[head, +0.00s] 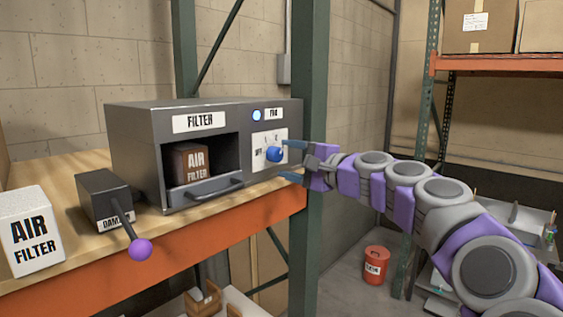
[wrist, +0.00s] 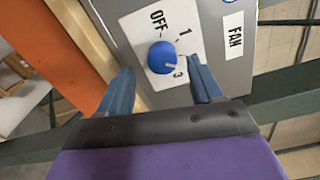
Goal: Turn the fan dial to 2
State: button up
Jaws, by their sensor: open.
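The fan dial is a round blue knob (head: 274,154) on a white plate at the right of the grey filter box's front. In the wrist view the knob (wrist: 160,57) shows a small pale mark at its lower right, on the side toward the 3; its exact setting is hard to read. OFF, 1 and 3 are legible; the place between 1 and 3 is covered by a fingertip. My gripper (head: 289,161) is open in front of the plate, its fingers (wrist: 160,66) on either side of the knob's lower part. I cannot tell whether they touch it.
The grey filter box (head: 136,155) holds a brown air filter (head: 190,162) in its opening. A damper lever with a purple ball (head: 140,250) and a white air filter (head: 30,232) are at left on the shelf. A green post (head: 310,80) stands close behind my gripper.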

jog(key=b+v, duration=0.2)
jog(key=v, duration=1.2)
jog(key=shift+d, duration=0.2)
jog(key=shift+w, duration=0.1)
jog(key=shift+b, duration=0.3)
